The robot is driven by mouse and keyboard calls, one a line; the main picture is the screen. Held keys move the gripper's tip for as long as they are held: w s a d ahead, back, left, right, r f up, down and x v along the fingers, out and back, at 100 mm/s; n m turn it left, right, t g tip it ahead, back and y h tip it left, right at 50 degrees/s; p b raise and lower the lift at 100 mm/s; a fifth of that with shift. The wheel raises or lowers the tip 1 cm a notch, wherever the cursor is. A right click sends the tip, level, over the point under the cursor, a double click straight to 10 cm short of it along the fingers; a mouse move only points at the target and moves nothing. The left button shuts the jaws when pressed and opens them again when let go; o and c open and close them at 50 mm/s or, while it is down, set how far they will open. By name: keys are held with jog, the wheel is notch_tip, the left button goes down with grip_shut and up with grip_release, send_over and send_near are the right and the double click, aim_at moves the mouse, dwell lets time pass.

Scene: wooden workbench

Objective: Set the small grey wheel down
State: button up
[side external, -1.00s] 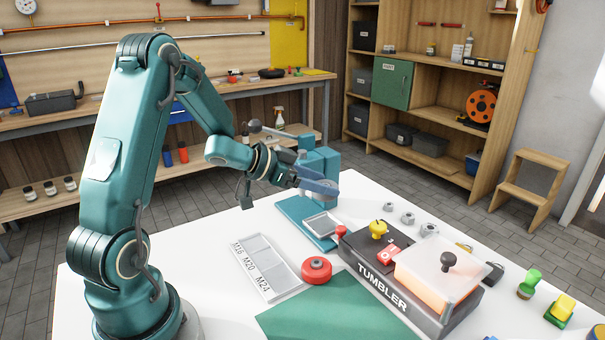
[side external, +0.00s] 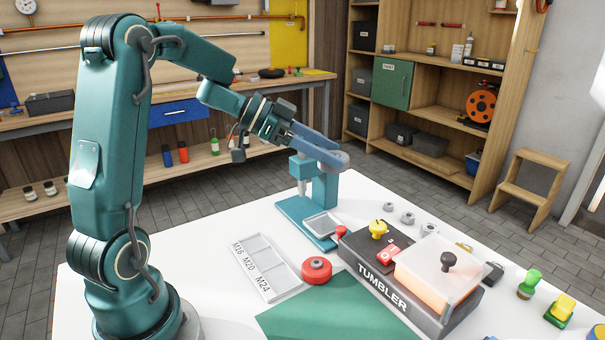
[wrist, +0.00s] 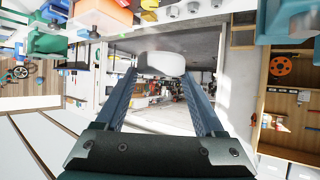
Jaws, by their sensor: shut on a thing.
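My gripper (side external: 334,158) is raised just above the teal bench press (side external: 324,190) at the back of the white table. In the wrist view its two long blue fingers (wrist: 160,78) are closed around a pale grey round piece, the small grey wheel (wrist: 160,62), at their tips. The wheel is held clear of the table. In the side view the fingers overlap the press head, and only a grey edge of the wheel shows; whether it touches the press I cannot tell.
A small metal tray (side external: 322,224) lies on the press base. A labelled sorting tray (side external: 265,268), red round piece (side external: 317,270), green mat (side external: 330,312) and tumbler box (side external: 378,278) stand nearer. Several nuts (side external: 407,218) lie at the right. White table left of the sorting tray is clear.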

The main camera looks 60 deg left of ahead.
jog(key=s+d+f+m+g+h, duration=0.3)
jog(key=s+f+m+g+h, duration=0.1)
jog(key=s+m+g, duration=0.15)
jog(key=m+g+h, duration=0.1)
jog(key=m+g, duration=0.1)
jog(key=m, duration=0.2)
send_over(332, 302)
jog(key=shift+n, duration=0.25)
notch_tip(332, 302, down, 10)
jog(key=shift+f, duration=2.15)
jog(key=shift+f, duration=0.15)
jog(key=o, duration=1.6)
jog(key=shift+c, duration=0.2)
